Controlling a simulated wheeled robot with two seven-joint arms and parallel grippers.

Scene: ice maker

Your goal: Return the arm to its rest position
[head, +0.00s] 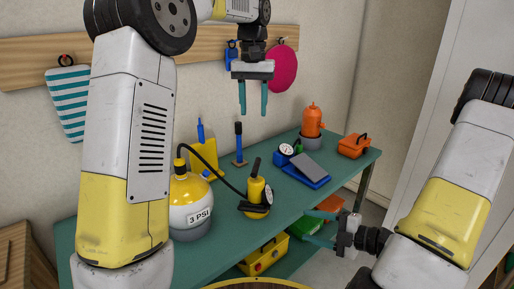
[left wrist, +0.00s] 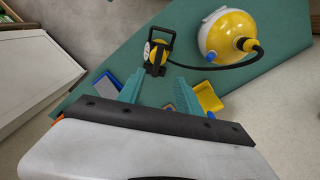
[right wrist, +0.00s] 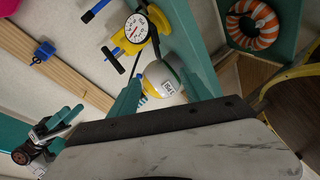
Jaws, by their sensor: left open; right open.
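My left gripper (head: 253,100) hangs fingers down in front of the wall, above the teal workbench (head: 228,258). Its jaws are apart and empty; they also show in the left wrist view (left wrist: 156,88). My right gripper (head: 308,228) is low at the bench's front edge, to the right of the yellow pump (head: 257,198), with fingers pointing left. Its jaws are apart with nothing held, as the right wrist view (right wrist: 163,88) also shows. My left arm's large link covers part of the bench's left side in the head view.
A round yellow and white tank (head: 190,205) marked 3 PSI is joined by a black hose to the pump. A blue tray (head: 306,179), an orange canister (head: 312,120) and an orange toolbox (head: 354,146) stand further right. A yellow box (head: 266,256) sits on the lower shelf.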

